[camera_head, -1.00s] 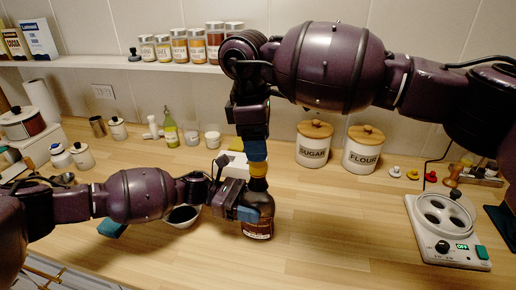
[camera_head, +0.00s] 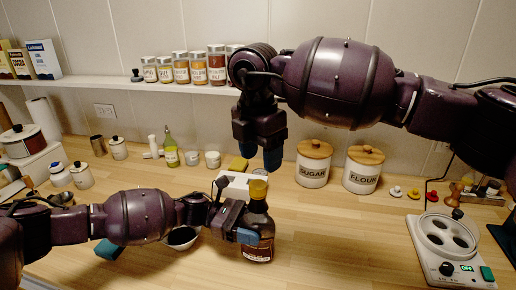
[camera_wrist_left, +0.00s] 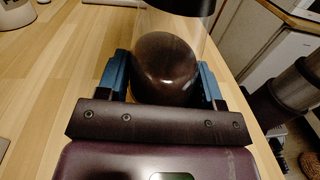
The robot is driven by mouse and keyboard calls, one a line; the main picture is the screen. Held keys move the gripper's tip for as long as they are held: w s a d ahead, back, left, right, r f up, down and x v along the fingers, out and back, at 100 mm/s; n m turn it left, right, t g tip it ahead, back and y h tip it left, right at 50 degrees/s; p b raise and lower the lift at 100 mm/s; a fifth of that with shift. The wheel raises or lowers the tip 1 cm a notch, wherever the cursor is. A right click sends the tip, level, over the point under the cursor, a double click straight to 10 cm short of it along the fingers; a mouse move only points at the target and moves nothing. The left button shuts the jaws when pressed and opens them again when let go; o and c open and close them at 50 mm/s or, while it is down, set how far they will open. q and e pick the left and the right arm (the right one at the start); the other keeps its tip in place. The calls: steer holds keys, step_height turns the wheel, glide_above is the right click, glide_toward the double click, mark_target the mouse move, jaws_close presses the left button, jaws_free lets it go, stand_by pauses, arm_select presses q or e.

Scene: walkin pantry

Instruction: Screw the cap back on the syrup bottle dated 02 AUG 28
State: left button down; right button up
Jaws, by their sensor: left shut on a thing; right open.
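The syrup bottle (camera_head: 259,222) is brown with a pale label too small to read, and stands upright on the wooden counter. A yellow cap (camera_head: 258,188) sits on top of its neck; I cannot tell how tightly it is on. My left gripper (camera_head: 250,235) is shut around the bottle's body from the left. In the left wrist view the dark bottle (camera_wrist_left: 165,70) is between the blue fingers (camera_wrist_left: 163,85). My right gripper (camera_head: 262,155) is open and empty, pointing down above the cap and clear of it.
A white box-like thing (camera_head: 232,190) is just behind the bottle, and a dark bowl (camera_head: 183,239) is left of it. Sugar (camera_head: 313,170) and flour (camera_head: 361,174) canisters stand behind right. A white device with round wells (camera_head: 445,245) is at right. Counter between is clear.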

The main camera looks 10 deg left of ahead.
steer(key=n, duration=0.4)
steer(key=shift+r, duration=0.15)
steer(key=n, duration=0.4)
steer(key=shift+r, duration=0.1)
steer(key=n, duration=0.5)
steer(key=shift+r+n+y, duration=0.15)
steer(key=shift+n+y, duration=0.15)
steer(key=shift+n, duration=0.1)
steer(key=n, duration=0.4)
steer(key=shift+s+a+r, duration=0.1)
steer(key=n, duration=0.8)
steer(key=shift+s, duration=0.1)
steer(key=n, duration=0.4)
steer(key=shift+a, duration=0.1)
steer(key=n, duration=0.4)
